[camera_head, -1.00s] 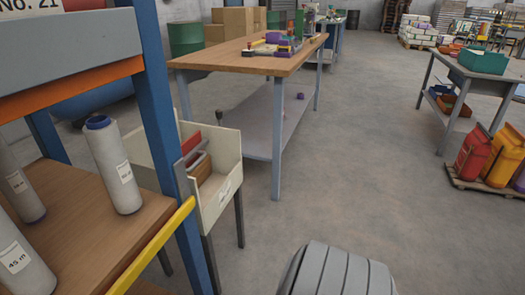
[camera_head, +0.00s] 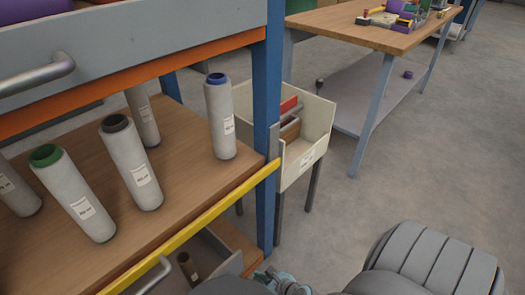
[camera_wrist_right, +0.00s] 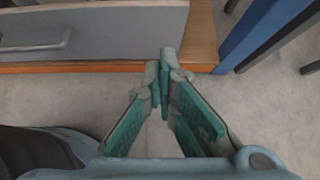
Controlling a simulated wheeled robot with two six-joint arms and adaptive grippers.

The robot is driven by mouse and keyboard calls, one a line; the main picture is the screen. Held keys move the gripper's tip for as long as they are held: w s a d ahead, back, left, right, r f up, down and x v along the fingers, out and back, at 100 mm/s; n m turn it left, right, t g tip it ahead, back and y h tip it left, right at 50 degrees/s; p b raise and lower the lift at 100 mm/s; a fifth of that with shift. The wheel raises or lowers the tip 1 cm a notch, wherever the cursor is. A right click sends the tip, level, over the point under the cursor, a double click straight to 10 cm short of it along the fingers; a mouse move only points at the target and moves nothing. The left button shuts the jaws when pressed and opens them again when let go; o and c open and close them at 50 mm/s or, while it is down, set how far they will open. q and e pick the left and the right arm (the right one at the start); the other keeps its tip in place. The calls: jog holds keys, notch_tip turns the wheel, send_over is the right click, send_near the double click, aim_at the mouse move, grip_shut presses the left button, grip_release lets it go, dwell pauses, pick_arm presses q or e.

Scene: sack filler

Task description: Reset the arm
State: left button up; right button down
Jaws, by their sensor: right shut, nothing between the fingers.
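My right gripper (camera_wrist_right: 163,80) shows in the right wrist view with its green-padded fingers together at the tips and nothing between them. It is over bare grey floor, near the front of a grey drawer (camera_wrist_right: 95,32) and the wooden shelf edge above and beyond it. In the head view part of my right gripper (camera_head: 285,284) shows at the bottom edge, in front of the lower shelf, beside my grey arm. My left gripper is not in any view.
A shelf rack with a blue post (camera_head: 266,110) and yellow rail (camera_head: 195,222) holds several wrapped rolls (camera_head: 131,165). A cream bin (camera_head: 307,138) stands beside the post. A wooden table (camera_head: 365,24) is behind. The floor (camera_head: 340,215) at right is clear.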

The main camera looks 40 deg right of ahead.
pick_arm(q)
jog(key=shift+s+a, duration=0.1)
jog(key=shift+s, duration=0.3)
pick_arm(e)
jog(key=shift+s+r, duration=0.15)
jog(key=shift+s, duration=0.2)
pick_arm(q)
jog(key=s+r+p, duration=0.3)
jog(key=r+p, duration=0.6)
jog(key=p, duration=0.1)
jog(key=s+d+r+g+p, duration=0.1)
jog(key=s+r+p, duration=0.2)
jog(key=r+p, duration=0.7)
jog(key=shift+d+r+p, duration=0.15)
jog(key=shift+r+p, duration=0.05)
jog(key=shift+p, duration=0.35)
pick_arm(e)
jog(key=s+r+n+g, duration=0.4)
jog(key=s+n, duration=0.9)
jog(key=n, duration=0.4)
jog(key=s+r+n+g+h, duration=0.1)
jog(key=s+r+n+g, duration=0.2)
jog(key=s+n, duration=1)
jog(key=n+g, duration=0.1)
jog(key=n, duration=0.4)
jog(key=shift+d+r+h, duration=0.3)
jog(key=shift+d+r, duration=0.1)
